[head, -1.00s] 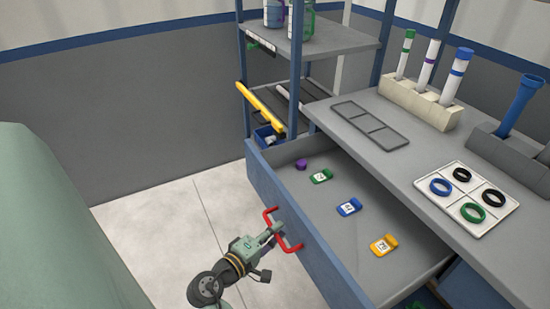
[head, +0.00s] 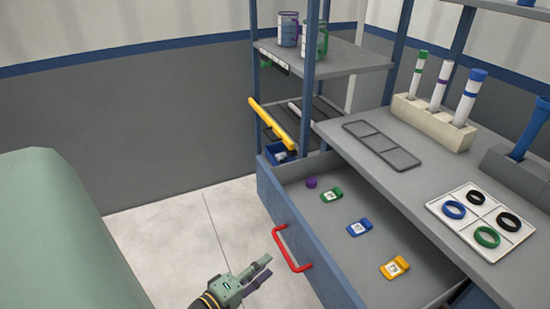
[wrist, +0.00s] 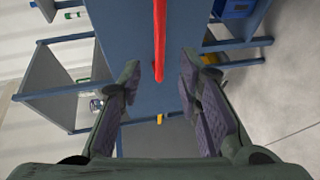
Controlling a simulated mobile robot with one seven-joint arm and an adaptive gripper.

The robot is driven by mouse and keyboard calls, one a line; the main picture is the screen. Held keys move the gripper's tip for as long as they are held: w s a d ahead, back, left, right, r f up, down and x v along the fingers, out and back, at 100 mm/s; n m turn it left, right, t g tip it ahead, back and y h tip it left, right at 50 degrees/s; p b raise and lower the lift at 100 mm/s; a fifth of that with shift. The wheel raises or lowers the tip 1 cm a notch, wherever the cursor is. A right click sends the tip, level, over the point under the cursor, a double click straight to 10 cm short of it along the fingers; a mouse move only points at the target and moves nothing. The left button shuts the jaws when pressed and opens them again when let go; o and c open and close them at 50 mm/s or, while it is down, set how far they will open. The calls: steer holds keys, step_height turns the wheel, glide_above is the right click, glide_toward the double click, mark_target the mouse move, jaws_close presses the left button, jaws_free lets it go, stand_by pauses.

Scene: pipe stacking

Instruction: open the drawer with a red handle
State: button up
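The drawer (head: 330,278) with the red handle (head: 291,248) is pulled out from under the workbench, and its inside shows. My gripper (head: 262,272) is in front of the drawer, a little below and left of the handle, and apart from it. In the wrist view the red handle (wrist: 159,40) lies ahead of the gap between my fingers (wrist: 157,85). The fingers are spread apart with nothing between them.
The drawer holds a purple cap (head: 311,183) and green (head: 331,195), blue (head: 359,228) and yellow (head: 395,267) labelled pieces. The workbench (head: 400,200) overhangs its right side. A shelf rack (head: 340,62) stands behind. Floor (head: 165,240) left of the drawer is clear.

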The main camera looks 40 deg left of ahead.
steer(key=shift+s+d+r, duration=0.1)
steer(key=shift+s+r, duration=0.1)
steer(key=shift+s, duration=0.65)
steer(key=shift+s+r, duration=0.15)
steer(key=shift+s, duration=0.7)
